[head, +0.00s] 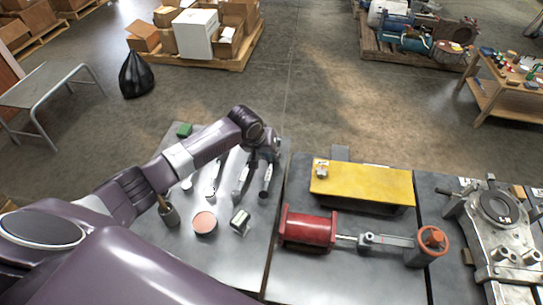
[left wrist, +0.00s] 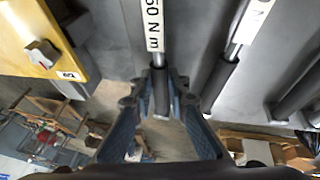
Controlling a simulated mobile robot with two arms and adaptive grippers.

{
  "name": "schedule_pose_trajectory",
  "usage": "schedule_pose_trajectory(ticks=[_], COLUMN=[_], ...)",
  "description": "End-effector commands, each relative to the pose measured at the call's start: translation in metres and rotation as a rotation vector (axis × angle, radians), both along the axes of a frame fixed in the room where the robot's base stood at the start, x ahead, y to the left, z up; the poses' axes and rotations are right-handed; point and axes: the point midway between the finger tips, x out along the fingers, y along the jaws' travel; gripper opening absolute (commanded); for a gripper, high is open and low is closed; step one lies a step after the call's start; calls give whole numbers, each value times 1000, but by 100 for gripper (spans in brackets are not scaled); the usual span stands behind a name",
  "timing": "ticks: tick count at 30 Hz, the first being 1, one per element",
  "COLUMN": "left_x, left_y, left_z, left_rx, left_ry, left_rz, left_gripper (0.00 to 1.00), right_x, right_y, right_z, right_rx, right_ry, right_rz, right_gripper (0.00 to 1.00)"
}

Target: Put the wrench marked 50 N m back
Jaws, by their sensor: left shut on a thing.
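My left gripper (head: 266,154) is over the far edge of the grey table. In the left wrist view my left gripper (left wrist: 160,95) is shut on the dark handle of a torque wrench (left wrist: 158,62). Its white label reads like "50 N m", but the first digit is partly unclear and the label runs out of the picture. In the head view this wrench (head: 265,186) is the rightmost of several in a row. I cannot tell whether it is lifted clear of the table. A neighbouring wrench (left wrist: 228,62) lies beside it, its label mostly cut off. My right gripper is out of view.
On the table stand a cup with a brush (head: 169,213), a round pink-topped tin (head: 204,223) and a small metal block (head: 240,221). To the right are a yellow plate (head: 365,184) and a red cylinder (head: 308,229). Floor beyond the table is open.

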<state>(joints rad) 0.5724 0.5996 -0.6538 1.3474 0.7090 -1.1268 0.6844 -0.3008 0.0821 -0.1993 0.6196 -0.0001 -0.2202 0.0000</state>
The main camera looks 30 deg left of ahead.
Motion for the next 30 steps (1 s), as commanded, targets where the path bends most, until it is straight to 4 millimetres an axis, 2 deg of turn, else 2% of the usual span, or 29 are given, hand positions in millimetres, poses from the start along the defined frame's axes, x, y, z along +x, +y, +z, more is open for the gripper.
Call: schedule_pose_trajectory(ticks=[11,12,18,26,30], left_x=[1,1,1,-1,-4], left_y=[0,0,0,0,1], left_z=[-7,-7,-7,-8,0], left_rx=[-2,-2,-1,0,1], left_ry=[-2,-2,-1,2,1], left_rz=[1,1,0,0,0], left_gripper=[0,16,35,35,35], right_x=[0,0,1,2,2], right_y=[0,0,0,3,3], right_z=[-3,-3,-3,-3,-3], right_rx=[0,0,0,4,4], right_ry=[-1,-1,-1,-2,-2], right_rz=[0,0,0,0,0], right_gripper=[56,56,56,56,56])
